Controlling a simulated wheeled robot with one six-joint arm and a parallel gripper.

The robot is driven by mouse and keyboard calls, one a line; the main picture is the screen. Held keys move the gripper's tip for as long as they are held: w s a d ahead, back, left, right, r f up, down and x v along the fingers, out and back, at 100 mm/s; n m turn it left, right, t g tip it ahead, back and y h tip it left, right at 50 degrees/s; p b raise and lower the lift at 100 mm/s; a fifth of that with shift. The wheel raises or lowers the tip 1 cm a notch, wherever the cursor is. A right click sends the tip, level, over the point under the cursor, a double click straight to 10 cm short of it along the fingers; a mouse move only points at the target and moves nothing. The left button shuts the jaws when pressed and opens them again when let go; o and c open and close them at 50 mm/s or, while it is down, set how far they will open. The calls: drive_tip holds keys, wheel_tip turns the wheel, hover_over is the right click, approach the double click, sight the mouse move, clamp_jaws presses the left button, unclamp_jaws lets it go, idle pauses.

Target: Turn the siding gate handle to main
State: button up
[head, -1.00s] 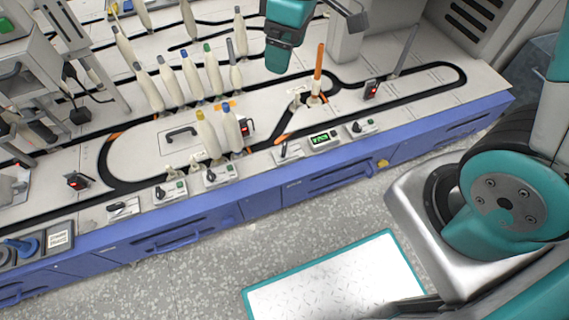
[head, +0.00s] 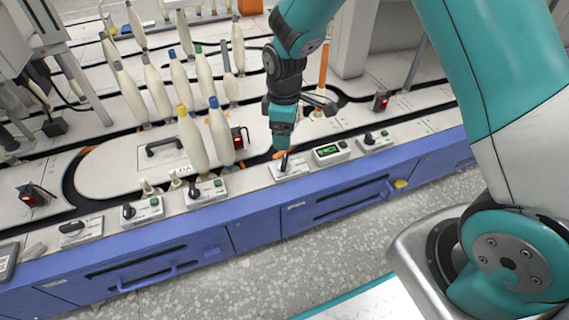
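A small white panel with a dark lever handle (head: 285,162) stands at the front edge of the bench, left of a box with a green display; I take it as the siding gate handle, but no label is readable. The lever leans slightly to the right and points up toward my gripper (head: 283,146). My gripper comes down from above, its tip at or just over the lever's top. Whether it touches cannot be told. The fingers are seen too small and edge-on to tell open from shut. An orange piece on the track (head: 280,154) is partly hidden behind the gripper.
The display box (head: 331,152) and a switch panel (head: 375,140) stand to the right; more switch panels (head: 205,191) stand to the left. Upright bobbins with a yellow-topped one (head: 192,140) and a blue-topped one (head: 221,132) stand close left. Blue drawers (head: 345,196) front the bench.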

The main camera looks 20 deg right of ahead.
sight(284, 160)
wheel_tip(284, 160, down, 10)
drive_tip(key=b, duration=0.4)
drive_tip(key=shift+c, duration=0.5)
drive_tip(key=c, duration=0.8)
